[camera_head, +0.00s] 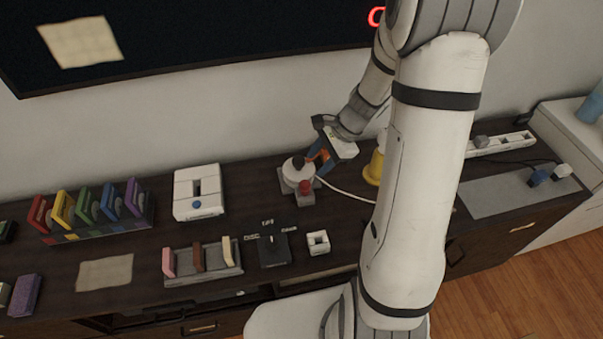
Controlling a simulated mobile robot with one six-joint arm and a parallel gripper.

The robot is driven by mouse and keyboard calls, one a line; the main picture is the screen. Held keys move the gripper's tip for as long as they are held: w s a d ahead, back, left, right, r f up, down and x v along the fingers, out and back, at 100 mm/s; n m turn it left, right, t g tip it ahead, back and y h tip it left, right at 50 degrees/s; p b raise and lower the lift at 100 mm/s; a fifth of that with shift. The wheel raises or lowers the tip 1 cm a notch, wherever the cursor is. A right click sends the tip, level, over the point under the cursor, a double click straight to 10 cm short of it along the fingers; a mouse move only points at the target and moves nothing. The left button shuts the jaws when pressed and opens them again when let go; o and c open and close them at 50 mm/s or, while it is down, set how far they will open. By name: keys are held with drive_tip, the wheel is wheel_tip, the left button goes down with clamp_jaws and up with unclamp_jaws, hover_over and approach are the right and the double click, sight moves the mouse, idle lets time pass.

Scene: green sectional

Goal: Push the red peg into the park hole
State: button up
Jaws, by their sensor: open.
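A small red peg (305,187) shows at the front of a white round device (296,171) on a grey base, in the middle of the dark cabinet top. My gripper (318,162) reaches down from the upper right to the right side of this device, close above the peg. It is open, and its fingers are small and partly overlapped by an orange part (322,156). I cannot tell whether the fingers touch the peg or the device. The park hole cannot be made out at this size.
My arm crosses the right half and hides part of the cabinet top. A white box with a slot (197,192), a rack of coloured slabs (92,215), a small lever box (273,249) and a white square block (317,242) stand left and in front. A yellow object (374,168) stands right.

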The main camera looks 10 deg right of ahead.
sight(309, 183)
drive_tip(key=w+f+m, duration=0.1)
drive_tip(key=f, duration=0.3)
drive_tip(key=w+a+f+m, duration=0.1)
drive_tip(key=f+m, duration=0.1)
drive_tip(key=f, duration=0.3)
drive_tip(key=w+a+f+m+y, duration=0.1)
drive_tip(key=f, duration=0.4)
drive_tip(key=shift+w+f+m+p, duration=0.25)
drive_tip(key=shift+w+m+p, duration=0.05)
drive_tip(key=shift+m+p, duration=0.1)
drive_tip(key=shift+c, duration=0.2)
drive_tip(key=c, duration=0.7)
drive_tip(key=shift+r, duration=0.15)
